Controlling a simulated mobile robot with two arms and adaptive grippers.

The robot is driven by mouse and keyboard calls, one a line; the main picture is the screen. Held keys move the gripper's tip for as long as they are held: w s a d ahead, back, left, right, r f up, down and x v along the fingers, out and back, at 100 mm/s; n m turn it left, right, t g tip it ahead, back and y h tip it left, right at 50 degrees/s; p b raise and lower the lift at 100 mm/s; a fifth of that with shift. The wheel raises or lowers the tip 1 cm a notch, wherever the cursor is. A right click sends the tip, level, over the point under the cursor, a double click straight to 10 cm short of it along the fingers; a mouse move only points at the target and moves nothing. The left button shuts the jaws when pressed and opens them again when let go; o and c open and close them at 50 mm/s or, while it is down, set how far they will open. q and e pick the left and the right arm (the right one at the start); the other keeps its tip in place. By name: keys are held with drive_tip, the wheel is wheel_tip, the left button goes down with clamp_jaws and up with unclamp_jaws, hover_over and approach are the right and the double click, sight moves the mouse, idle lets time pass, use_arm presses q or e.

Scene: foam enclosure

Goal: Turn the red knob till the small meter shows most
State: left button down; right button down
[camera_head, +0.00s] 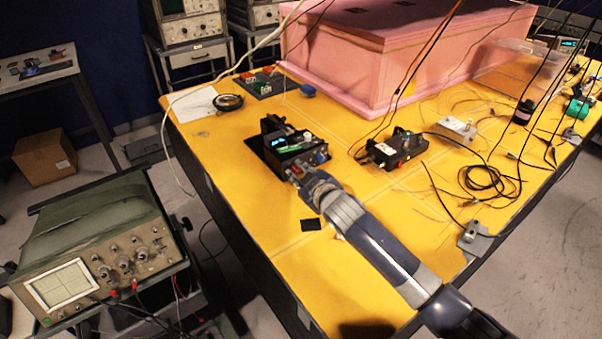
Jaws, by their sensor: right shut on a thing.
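My right gripper (293,168) reaches in from the lower right and is shut at the front of a small black instrument box (286,149) on the yellow table. A small lit cyan display (279,142), which looks like the small meter, shows on the box just above the fingertips. Its reading is too small to tell. Small red and blue parts sit at the box's right end. My left gripper is not in view.
A second black box (397,149) with a red part and cables stands to the right. A large pink foam enclosure (400,65) fills the back of the yellow table (230,170). Loose cables lie at the right. An oscilloscope (95,250) stands at the lower left.

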idle(0.5)
drive_tip(key=c, duration=1.4)
unclamp_jaws()
drive_tip(key=shift+c, duration=0.2)
drive_tip(key=v, duration=1.2)
drive_tip(key=shift+f, duration=0.1)
